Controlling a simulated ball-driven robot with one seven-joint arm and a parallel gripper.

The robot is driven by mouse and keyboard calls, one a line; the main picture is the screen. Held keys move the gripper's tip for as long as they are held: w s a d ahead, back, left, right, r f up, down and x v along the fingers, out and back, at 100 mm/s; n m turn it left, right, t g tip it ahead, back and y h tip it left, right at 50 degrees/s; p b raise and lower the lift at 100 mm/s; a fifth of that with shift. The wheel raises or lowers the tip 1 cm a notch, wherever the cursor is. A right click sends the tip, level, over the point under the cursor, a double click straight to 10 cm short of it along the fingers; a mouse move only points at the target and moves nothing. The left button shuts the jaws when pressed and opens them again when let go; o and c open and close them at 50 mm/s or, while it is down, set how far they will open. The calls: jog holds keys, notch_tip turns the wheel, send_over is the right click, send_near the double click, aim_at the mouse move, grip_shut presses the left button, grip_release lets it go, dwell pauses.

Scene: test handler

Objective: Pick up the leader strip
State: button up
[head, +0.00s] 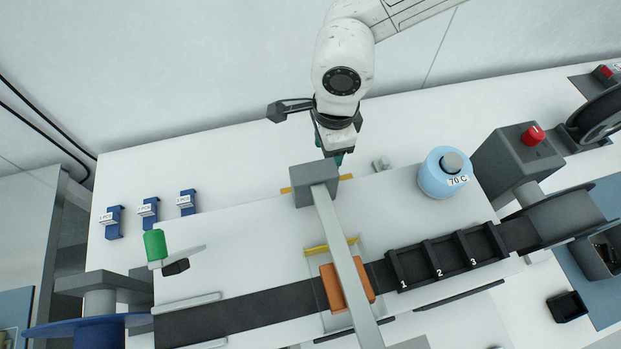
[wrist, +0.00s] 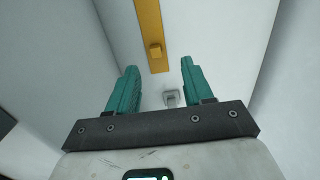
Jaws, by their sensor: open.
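A yellow strip (wrist: 149,32) with a small raised tab shows in the wrist view, beyond my fingertips; I cannot tell for certain that it is the leader strip. In the head view a yellow strip (head: 345,178) shows at both sides of a grey block that hides its middle. My gripper (wrist: 158,66) is open, with its two teal fingers apart and nothing between them. In the head view my gripper (head: 338,158) hangs just behind the grey block, which partly hides its fingertips. I see no contact with the strip.
The grey block (head: 308,176) carries a long arm over an orange block (head: 335,290) on the dark track (head: 230,313). A small grey piece (head: 381,163) and a blue 70 C container (head: 437,183) stand to the right.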

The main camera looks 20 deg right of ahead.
jog(key=shift+g, duration=0.3)
jog(key=f, duration=0.3)
jog(key=s+f, duration=0.1)
jog(key=f, duration=0.1)
jog(key=shift+d+f+p, duration=0.25)
jog(key=shift+d+p, duration=0.15)
jog(key=shift+w+a+f+p, duration=0.1)
jog(key=shift+f+p, duration=0.35)
jog(key=shift+f, duration=1)
jog(key=shift+a+f+p, duration=0.1)
jog(key=shift+f+p, duration=0.35)
jog(key=shift+f, duration=1)
jog(key=shift+d, duration=0.1)
jog(key=shift+c, duration=0.2)
jog(key=c, duration=0.7)
jog(key=shift+r, duration=0.15)
